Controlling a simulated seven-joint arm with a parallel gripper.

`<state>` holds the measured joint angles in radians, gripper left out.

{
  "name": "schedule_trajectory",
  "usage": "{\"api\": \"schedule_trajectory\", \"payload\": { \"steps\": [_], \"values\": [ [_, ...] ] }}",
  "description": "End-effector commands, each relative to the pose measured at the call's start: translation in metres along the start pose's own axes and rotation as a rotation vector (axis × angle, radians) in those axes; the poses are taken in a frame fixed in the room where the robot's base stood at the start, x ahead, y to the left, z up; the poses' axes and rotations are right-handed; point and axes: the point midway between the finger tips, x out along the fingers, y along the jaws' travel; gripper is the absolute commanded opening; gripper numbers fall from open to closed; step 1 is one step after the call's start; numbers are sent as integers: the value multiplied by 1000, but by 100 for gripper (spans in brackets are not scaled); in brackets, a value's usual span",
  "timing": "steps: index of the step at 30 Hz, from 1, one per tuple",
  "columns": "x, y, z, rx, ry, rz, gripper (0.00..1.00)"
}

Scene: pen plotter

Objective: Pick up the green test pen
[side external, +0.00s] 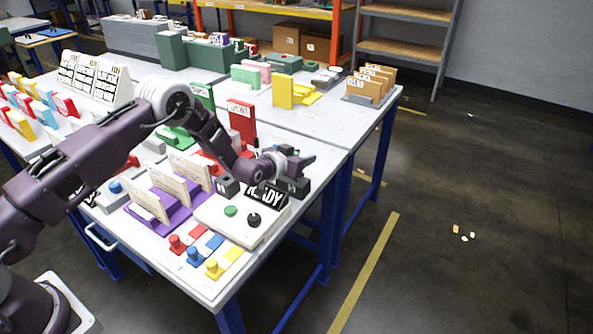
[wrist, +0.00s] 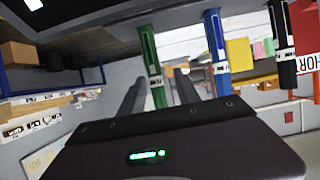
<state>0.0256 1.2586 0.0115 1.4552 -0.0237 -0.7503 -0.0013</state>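The green test pen (wrist: 151,62) stands in the wrist view with a white label band around it. Its lower end shows between the two fingers of my gripper (wrist: 158,88), closer to the left finger. The fingers are spread, with a gap to the right of the pen. In the side view my gripper (side external: 302,160) is at the right edge of the near table, above the black READY sign (side external: 268,195). I cannot make out the green pen there.
A blue pen (wrist: 217,55) stands close to the right of the green one, and a black pen (wrist: 283,45) farther right. A white panel (side external: 235,222) with a green button and black knob lies below the arm. Purple card holders (side external: 165,217) stand left of it.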

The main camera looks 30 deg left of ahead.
Motion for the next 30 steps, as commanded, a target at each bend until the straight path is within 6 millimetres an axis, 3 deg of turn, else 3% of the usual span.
{"api": "schedule_trajectory", "payload": {
  "steps": [3, 9, 20, 30],
  "values": [
    [0, 0, 0, 0, 0, 0, 35],
    [0, 0, 0, 0, 0, 0, 0],
    [-3, 0, -6, 0, 1, 0, 0],
    [-33, 0, -79, 0, 4, 0, 0]
  ]
}}
